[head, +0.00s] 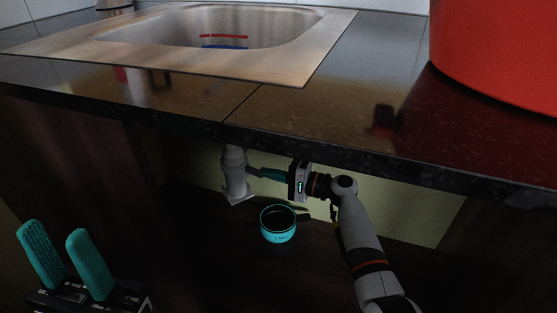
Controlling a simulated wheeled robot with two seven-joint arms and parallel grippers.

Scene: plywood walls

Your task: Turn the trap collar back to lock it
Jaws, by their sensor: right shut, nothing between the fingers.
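The pale grey trap pipe (236,180) hangs under the counter, below the sink. Its collar cannot be told apart clearly at this size. My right gripper (257,173) reaches in from the right, with its teal fingers shut and empty. Its fingertips are close to the right side of the trap; whether they touch it I cannot tell. My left gripper (55,235) is at the lower left, well away from the trap. Its two teal fingers point up and are spread apart with nothing between them.
A teal pot (278,233) stands on the cabinet floor (225,270) below the trap. The dark counter edge (330,152) runs just above my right gripper. The sink (190,60) and a large red container (500,55) are on top.

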